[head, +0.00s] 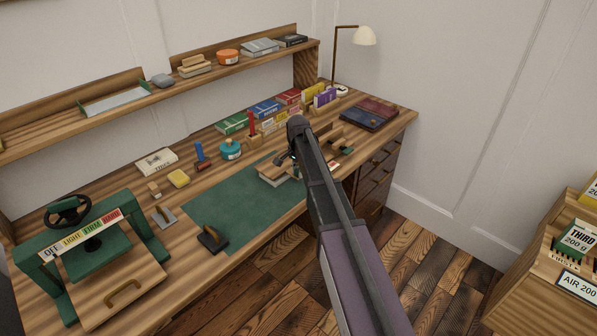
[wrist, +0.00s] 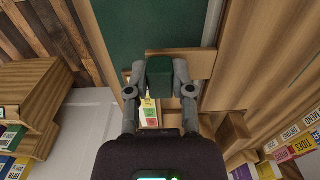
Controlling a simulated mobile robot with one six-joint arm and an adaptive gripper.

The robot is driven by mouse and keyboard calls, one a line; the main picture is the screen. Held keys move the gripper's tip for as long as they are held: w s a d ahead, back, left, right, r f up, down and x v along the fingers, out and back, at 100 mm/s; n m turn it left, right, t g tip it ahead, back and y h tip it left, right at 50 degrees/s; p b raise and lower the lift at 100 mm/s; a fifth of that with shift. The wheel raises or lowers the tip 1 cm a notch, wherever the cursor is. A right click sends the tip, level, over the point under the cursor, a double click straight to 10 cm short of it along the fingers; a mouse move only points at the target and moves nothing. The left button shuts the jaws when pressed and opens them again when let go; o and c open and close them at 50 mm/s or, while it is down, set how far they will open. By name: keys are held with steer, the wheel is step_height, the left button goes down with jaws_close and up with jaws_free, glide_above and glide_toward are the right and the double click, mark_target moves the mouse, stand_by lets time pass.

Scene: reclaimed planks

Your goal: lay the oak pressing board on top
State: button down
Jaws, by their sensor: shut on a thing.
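The oak pressing board (wrist: 205,62) is a flat pale wooden piece with a dark green block (wrist: 160,78) at its middle. My gripper (wrist: 160,85) is shut on that block, one finger on each side. In the head view the board (head: 270,177) appears low over the right end of the green mat (head: 235,205). My arm hides much of it there. What lies under the board is mostly hidden, so I cannot tell whether it touches anything below.
A green press (head: 95,243) with a handwheel stands at the left. Boxes (head: 263,109), a teal jar (head: 230,149) and small tools line the desk's back. Dark books (head: 369,113) lie at the right. A shelf (head: 130,106) runs above.

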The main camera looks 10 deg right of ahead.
steer(key=shift+f, duration=0.3)
stand_by(0.4)
steer(key=shift+c, duration=2.1)
jaws_free()
steer(key=shift+r, duration=0.1)
